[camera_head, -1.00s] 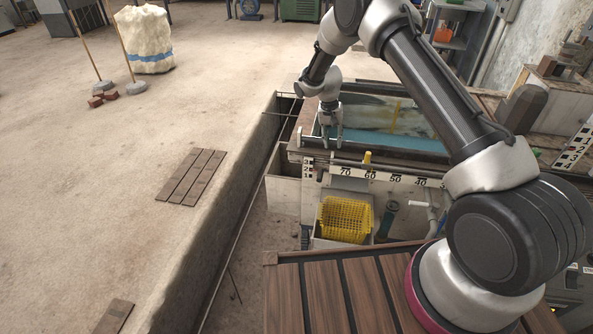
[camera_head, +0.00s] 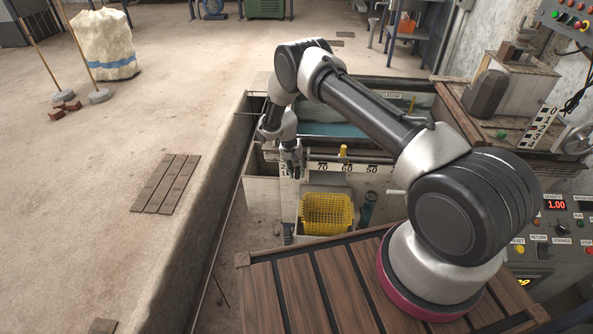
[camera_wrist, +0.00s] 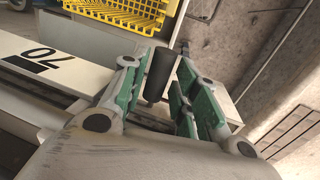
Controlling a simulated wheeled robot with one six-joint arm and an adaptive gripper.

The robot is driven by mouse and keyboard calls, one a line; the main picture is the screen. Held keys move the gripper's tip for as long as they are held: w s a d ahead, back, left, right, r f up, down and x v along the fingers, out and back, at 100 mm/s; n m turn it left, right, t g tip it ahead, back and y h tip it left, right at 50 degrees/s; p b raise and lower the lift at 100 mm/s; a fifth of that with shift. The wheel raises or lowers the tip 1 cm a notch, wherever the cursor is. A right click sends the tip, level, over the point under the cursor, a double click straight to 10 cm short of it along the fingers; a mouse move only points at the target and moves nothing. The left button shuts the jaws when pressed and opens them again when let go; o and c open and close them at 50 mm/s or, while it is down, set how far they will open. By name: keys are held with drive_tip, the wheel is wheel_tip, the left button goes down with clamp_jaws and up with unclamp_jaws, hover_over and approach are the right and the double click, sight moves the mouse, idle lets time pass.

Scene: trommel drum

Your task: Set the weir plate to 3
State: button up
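A small vertical number scale (camera_head: 284,170) stands at the left front corner of the tank, with a 2 and a 1 readable; its pointer is not clear. My gripper (camera_head: 294,166) is pointed down at this corner and covers part of it. In the wrist view my gripper (camera_wrist: 160,98) is open, and a dark cylindrical handle (camera_wrist: 160,74) stands between its green-padded fingers. I cannot tell whether either finger touches it. The weir plate itself cannot be made out clearly, and I cannot tell its setting.
A white ruler (camera_head: 334,167) runs along the tank front with a yellow marker (camera_head: 343,151) on it. A yellow basket (camera_head: 327,212) sits below. Another number board (camera_head: 538,128) and a control panel (camera_head: 560,232) are at the right. The concrete edge is left of the tank.

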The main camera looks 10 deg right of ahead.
clamp_jaws()
drive_tip(key=shift+r, duration=2.15)
drive_tip(key=shift+w, duration=0.1)
unclamp_jaws()
drive_tip(key=shift+r, duration=0.15)
wheel_tip(320, 180, up, 12)
drive_tip(key=a, duration=0.2)
drive_tip(key=shift+w+f, duration=0.2)
drive_tip(key=shift+w, duration=0.05)
